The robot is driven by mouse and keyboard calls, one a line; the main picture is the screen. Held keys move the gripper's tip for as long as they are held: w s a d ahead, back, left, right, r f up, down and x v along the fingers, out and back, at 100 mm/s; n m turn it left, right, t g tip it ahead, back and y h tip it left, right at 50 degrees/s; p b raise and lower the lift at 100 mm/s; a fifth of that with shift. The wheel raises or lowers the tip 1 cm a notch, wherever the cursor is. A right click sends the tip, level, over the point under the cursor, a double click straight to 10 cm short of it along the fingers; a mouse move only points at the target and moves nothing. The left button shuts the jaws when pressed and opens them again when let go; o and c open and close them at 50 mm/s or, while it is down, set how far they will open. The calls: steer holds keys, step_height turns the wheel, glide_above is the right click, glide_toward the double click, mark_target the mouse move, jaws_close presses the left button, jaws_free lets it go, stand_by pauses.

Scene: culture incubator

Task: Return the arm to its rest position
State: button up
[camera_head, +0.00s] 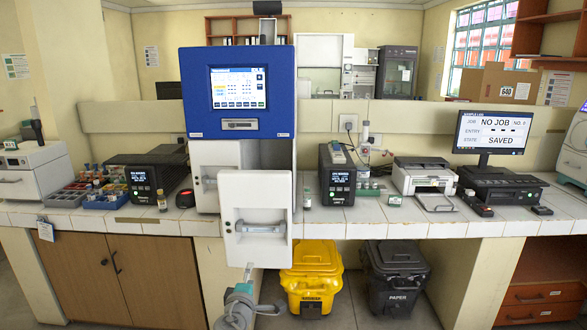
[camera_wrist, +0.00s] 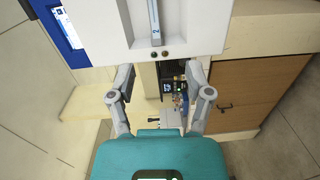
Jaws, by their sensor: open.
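My gripper (camera_head: 246,272) shows small at the bottom of the head view, below the white door of the culture incubator. In the wrist view my gripper (camera_wrist: 161,72) has its two grey fingers spread wide, with nothing between them. The incubator (camera_head: 236,92) has a blue upper housing with a lit screen. Its white door panel (camera_head: 255,195) with a bar handle (camera_head: 260,227) stands out in front of the bench edge. In the wrist view the white panel (camera_wrist: 190,28) and handle (camera_wrist: 154,20) lie just beyond the fingertips; I see no contact.
The tiled bench (camera_head: 115,222) carries a black device (camera_head: 145,178), a blue tube rack (camera_head: 108,200), a second black device (camera_head: 337,178), a printer (camera_head: 424,176) and a monitor (camera_head: 490,132). Yellow (camera_head: 312,280) and black (camera_head: 397,278) bins stand underneath. Floor shows beside the wooden cabinet (camera_head: 125,280).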

steer(key=d+f+m+g+h+p, duration=0.1)
steer(key=d+f+m+g+h, duration=0.3)
steer(key=d, duration=0.6)
steer(key=d+f+m+g+h+p, duration=0.1)
steer(key=d+f+m+g+p, duration=0.15)
steer(key=d+m+g, duration=0.55)
steer(key=s+d+f+m+g+y+p, duration=0.2)
steer(key=s+d+f+m+g+y, duration=0.2)
steer(key=s+d, duration=0.6)
steer(key=shift+s+f+m+g+y, duration=0.3)
steer(key=shift+f+g+y, duration=0.5)
steer(key=shift+y, duration=0.3)
steer(key=shift+c, duration=0.6)
